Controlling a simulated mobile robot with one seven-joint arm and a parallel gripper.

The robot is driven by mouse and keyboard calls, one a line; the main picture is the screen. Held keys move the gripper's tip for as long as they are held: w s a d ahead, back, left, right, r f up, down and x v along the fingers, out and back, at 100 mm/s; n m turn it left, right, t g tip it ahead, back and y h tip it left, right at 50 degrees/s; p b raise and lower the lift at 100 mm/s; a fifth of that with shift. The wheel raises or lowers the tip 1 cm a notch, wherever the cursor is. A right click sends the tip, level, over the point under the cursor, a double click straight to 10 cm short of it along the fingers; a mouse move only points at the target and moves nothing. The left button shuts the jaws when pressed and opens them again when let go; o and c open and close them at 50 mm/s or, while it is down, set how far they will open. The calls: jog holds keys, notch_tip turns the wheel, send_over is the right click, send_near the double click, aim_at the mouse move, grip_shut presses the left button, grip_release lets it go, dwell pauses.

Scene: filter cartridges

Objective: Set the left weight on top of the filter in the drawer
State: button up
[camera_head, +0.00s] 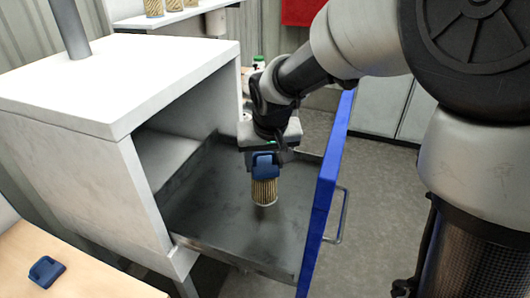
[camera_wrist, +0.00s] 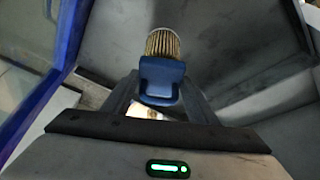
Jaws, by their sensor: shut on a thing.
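The open drawer (camera_head: 225,225) has a dark grey floor and a blue front. A ribbed tan filter (camera_head: 264,193) stands upright in it; it also shows in the wrist view (camera_wrist: 163,43). My gripper (camera_head: 266,155) points down into the drawer, shut on a blue weight (camera_head: 264,167). In the wrist view the weight (camera_wrist: 161,80) is between the two fingers and hides part of the filter. The weight is at the filter's top in the head view; I cannot tell whether they touch. Another blue weight (camera_head: 46,271) lies on the wooden table at the lower left.
The drawer's blue front (camera_head: 325,190) with its handle (camera_head: 341,215) stands to the right of my gripper. The white cabinet (camera_head: 110,85) rises to the left. Several filters (camera_head: 155,8) stand on a shelf at the back. The drawer floor around the filter is clear.

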jog(key=shift+f+b, duration=0.55)
dwell(0.8)
jog(key=o, duration=1.6)
jog(key=shift+o, duration=0.6)
jog(key=shift+f, duration=0.1)
jog(key=p+v, duration=0.2)
jog(key=v, duration=1.5)
jog(key=shift+r, duration=0.3)
